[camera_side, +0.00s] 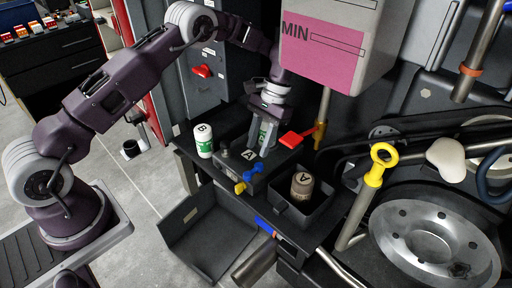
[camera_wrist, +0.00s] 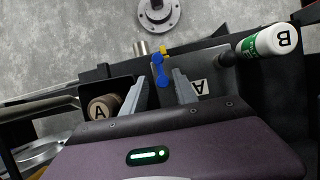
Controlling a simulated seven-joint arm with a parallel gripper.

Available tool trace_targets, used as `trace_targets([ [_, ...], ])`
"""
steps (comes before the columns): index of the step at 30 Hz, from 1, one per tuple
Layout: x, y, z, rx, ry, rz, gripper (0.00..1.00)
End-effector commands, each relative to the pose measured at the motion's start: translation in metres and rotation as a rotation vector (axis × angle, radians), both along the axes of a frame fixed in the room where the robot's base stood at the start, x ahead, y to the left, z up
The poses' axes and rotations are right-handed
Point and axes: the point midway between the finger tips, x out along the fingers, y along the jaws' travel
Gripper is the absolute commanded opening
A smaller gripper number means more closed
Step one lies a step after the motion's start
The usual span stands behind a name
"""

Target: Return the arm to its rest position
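My gripper (camera_side: 262,137) points down over the dark shelf at the centre of the side view. In the wrist view its two grey fingers (camera_wrist: 160,82) stand apart, with nothing visible held between them. In the side view a small green and white patch shows at the fingers; I cannot tell what it is. A white bottle with a green band marked B (camera_side: 204,141) stands upright left of my gripper; it also shows in the wrist view (camera_wrist: 265,43). A brown-capped container marked A (camera_side: 302,185) sits in a black open bin (camera_side: 318,213).
A label A (camera_side: 248,154) lies on the shelf near the fingers. Blue (camera_side: 254,171) and yellow (camera_side: 240,188) handles stick out in front, and a red handle (camera_side: 290,139) is to the right. A pink MIN tank (camera_side: 322,48) hangs close above right. A yellow ring handle (camera_side: 380,160) stands further right.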

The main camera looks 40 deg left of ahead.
Motion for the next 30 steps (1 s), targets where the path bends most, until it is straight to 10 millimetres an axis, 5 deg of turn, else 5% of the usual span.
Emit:
trace_targets([
  [2, 0.006, 0.011, 0.032, -0.006, -0.068, 0.0, 0.35],
  [6, -0.005, 0.033, 0.136, -0.017, -0.282, -0.007, 0.35],
  [9, -0.046, 0.026, 0.201, -0.015, -0.407, -0.003, 0.35],
  [13, -0.123, 0.011, 0.256, -0.012, -0.554, 0.004, 0.35],
  [16, -0.186, 0.003, 0.273, -0.009, -0.665, 0.008, 0.35],
  [21, -0.265, -0.005, 0.262, -0.007, -0.812, 0.014, 0.35],
  [25, -0.291, -0.006, 0.249, -0.006, -0.864, 0.017, 0.35],
  [30, -0.296, -0.006, 0.245, -0.006, -0.874, 0.017, 0.35],
])
